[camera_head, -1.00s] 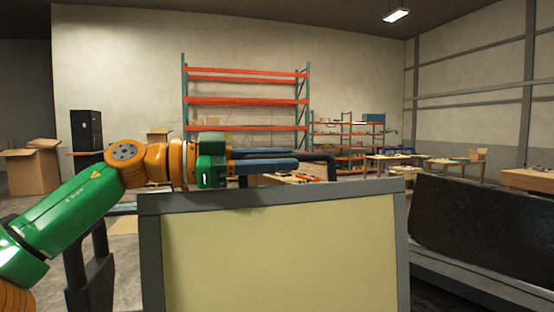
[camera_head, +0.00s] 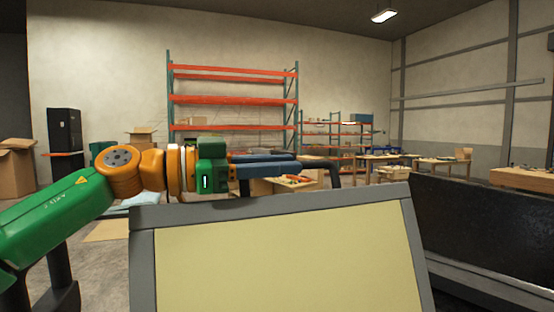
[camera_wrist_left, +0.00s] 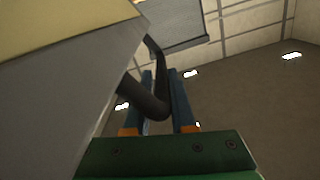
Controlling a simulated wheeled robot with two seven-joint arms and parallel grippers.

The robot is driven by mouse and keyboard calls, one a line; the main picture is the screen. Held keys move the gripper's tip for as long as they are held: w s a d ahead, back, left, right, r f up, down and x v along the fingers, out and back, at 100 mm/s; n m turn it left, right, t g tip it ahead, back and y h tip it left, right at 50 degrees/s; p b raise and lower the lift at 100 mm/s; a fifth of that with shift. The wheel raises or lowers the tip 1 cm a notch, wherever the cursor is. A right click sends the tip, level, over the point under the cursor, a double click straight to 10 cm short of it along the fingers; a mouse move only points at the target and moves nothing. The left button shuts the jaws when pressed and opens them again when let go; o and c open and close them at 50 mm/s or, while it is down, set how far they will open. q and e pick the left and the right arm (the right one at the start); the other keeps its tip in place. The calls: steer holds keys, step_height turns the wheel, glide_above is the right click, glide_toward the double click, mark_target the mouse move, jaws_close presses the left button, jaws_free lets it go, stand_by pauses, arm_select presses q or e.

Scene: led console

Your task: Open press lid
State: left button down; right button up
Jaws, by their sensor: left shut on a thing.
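The press lid (camera_head: 285,265) is a grey-framed, pale yellow panel standing up in the lower middle of the head view. It also shows at the upper left of the left wrist view (camera_wrist_left: 60,85). Its dark tubular handle (camera_head: 328,167) runs behind the top edge and bends down at the right. My left gripper (camera_head: 297,165) has blue fingers and lies level just above the top edge. In the left wrist view my left gripper (camera_wrist_left: 162,78) is shut on the handle (camera_wrist_left: 143,98), which passes between the fingers. My right gripper is out of view.
A dark panel with a metal ledge (camera_head: 490,235) stands to the right of the lid. Orange shelving (camera_head: 235,100), work tables (camera_head: 390,165) and cardboard boxes (camera_head: 15,170) stand far back.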

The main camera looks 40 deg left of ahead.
arm_select(q)
steer(key=shift+s+d, duration=0.25)
steer(key=shift+d, duration=0.35)
steer(key=shift+s+d, duration=0.25)
steer(key=shift+d, duration=0.35)
steer(key=c, duration=0.9)
jaws_free()
steer(key=shift+a, duration=0.15)
steer(key=shift+o, duration=0.3)
steer(key=shift+w+a, duration=0.2)
steer(key=shift+a, duration=0.25)
steer(key=shift+s+d, duration=0.1)
steer(key=shift+d, duration=0.05)
steer(key=shift+s+b, duration=0.35)
steer(key=b+v, duration=0.1)
steer(key=v, duration=0.5)
steer(key=shift+s+a+b, duration=0.25)
steer(key=shift+a+b, duration=0.1)
steer(key=shift+b, duration=0.05)
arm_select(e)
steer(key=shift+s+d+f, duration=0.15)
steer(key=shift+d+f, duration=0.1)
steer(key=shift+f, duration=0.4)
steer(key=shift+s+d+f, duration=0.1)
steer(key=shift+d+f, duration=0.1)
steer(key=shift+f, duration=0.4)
arm_select(q)
steer(key=shift+w, duration=0.1)
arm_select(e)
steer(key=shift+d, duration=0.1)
